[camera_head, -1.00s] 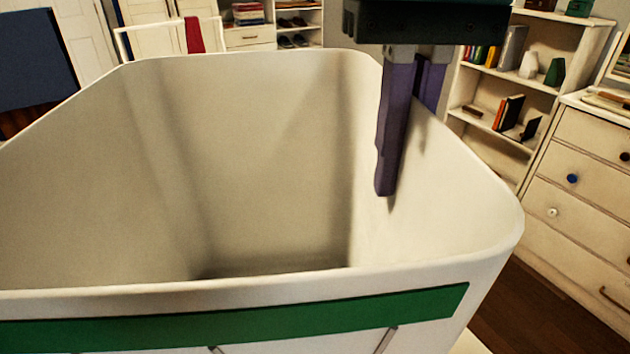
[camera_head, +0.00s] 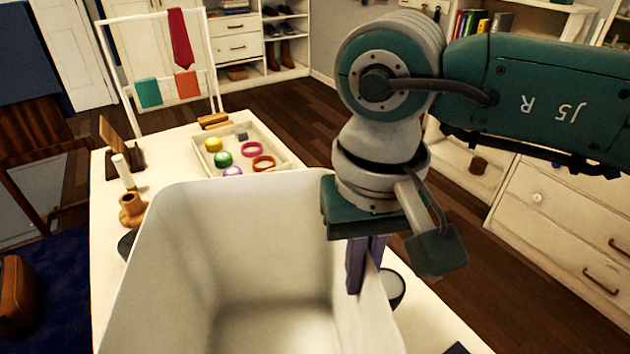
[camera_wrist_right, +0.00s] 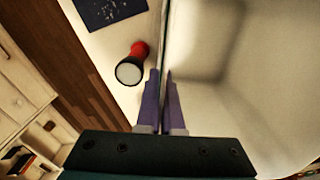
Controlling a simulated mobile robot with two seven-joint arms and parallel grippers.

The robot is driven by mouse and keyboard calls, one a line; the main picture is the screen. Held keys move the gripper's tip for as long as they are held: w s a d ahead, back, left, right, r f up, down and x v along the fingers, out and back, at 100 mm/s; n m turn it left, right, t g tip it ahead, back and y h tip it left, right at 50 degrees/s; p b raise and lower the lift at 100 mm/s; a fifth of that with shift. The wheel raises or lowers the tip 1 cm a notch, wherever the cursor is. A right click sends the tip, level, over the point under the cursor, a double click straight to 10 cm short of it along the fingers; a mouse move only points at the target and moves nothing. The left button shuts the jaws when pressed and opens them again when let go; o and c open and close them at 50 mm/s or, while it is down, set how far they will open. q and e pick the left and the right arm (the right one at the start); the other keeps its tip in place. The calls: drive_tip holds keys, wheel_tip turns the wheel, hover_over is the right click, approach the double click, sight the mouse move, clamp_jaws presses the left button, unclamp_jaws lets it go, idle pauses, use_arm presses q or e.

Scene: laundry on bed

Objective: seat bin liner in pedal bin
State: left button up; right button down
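A deep white open bucket, which I take for the bin liner (camera_head: 215,250), fills the lower middle of the head view. It looks upright and empty inside; its front rim is out of the picture. My right gripper (camera_head: 366,265) points down at its right wall. In the right wrist view, my right gripper (camera_wrist_right: 163,85) has one finger on each side of the wall of the bin liner (camera_wrist_right: 215,60), close against it. My left gripper is not in view. I cannot make out a separate pedal bin.
A pale table (camera_head: 110,215) lies behind and beside the bucket. It carries a tray (camera_head: 287,172) of coloured rings, a wooden vase (camera_head: 132,209) and a white-faced red and black object (camera_wrist_right: 130,70). A drying rack (camera_head: 127,70) and dresser (camera_head: 560,225) stand beyond.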

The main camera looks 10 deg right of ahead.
drive_tip(key=shift+f, duration=0.15)
drive_tip(key=c, duration=1.1)
unclamp_jaws()
